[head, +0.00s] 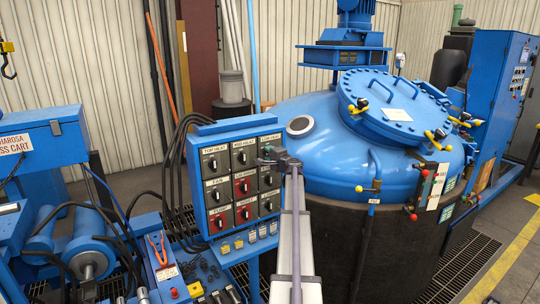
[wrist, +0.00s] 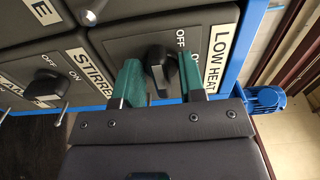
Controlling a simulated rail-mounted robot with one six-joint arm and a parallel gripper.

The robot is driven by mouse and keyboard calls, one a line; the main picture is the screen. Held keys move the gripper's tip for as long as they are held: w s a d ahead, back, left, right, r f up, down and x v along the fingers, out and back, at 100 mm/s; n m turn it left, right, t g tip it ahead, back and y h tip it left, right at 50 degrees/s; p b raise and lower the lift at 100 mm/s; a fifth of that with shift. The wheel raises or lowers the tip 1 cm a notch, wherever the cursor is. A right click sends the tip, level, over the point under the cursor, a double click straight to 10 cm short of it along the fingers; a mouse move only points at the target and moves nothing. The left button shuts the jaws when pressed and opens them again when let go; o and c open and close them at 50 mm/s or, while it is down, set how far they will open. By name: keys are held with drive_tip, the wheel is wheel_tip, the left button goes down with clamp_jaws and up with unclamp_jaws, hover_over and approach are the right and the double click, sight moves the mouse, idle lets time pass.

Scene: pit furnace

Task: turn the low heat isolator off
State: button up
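The control panel (head: 240,175) is a blue-framed board of grey and red switch boxes, each with a black rotary knob. In the wrist view, the low heat isolator (wrist: 158,64) is a black knob on a grey box, with a LOW HEAT label (wrist: 221,45) and OFF and ON marks to its right. My gripper (wrist: 161,74) is open, with one green finger on each side of the knob; I cannot tell whether they touch it. The knob's exact setting is unclear. In the head view, my gripper (head: 275,156) covers much of the panel's top right box.
A STIRRER box (wrist: 50,70) with its own knob lies left of the isolator in the wrist view. The big blue furnace lid (head: 395,105) and vessel stand close to the panel's right. A blue roller machine (head: 75,245) stands at the left.

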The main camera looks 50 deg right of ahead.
drive_tip(key=shift+o, duration=0.3)
drive_tip(key=v, duration=1)
drive_tip(key=shift+s+a, duration=0.15)
drive_tip(key=shift+s, duration=0.25)
